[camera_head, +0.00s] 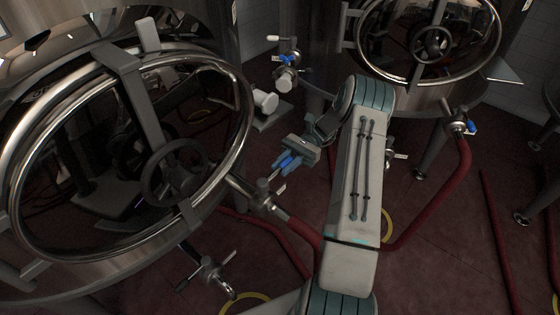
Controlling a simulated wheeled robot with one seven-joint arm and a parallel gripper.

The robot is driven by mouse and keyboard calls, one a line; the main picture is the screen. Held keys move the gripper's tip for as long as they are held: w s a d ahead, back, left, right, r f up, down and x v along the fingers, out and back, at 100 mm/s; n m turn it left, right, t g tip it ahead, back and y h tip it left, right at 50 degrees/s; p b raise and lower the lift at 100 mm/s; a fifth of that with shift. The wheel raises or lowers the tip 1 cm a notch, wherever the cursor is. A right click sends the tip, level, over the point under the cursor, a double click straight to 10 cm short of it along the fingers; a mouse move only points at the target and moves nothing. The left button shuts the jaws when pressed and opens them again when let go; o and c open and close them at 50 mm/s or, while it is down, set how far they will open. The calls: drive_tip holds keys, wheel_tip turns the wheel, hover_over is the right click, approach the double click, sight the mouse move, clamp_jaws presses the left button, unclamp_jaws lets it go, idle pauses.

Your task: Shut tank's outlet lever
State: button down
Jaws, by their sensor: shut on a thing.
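The large steel tank (246,130) with a round glass-fronted door fills the left side. Its outlet valve (262,193) sticks out at the lower right of the door and joins a red hose. The outlet lever (267,183) rises from this valve towards my gripper, with a small pale tag beside it. My gripper (287,163), with blue fingers, is just above and right of the valve. It is shut on the lever's end, which the fingers mostly hide. The lever's exact angle is hard to tell.
Another valve (208,272) sits low in front of the left tank. Hoses cross the dark red floor (430,275).

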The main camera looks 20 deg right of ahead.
drive_tip(key=shift+a, duration=0.1)
drive_tip(key=c, duration=1.3)
unclamp_jaws()
drive_tip(key=shift+w, duration=0.1)
drive_tip(key=shift+o, duration=0.2)
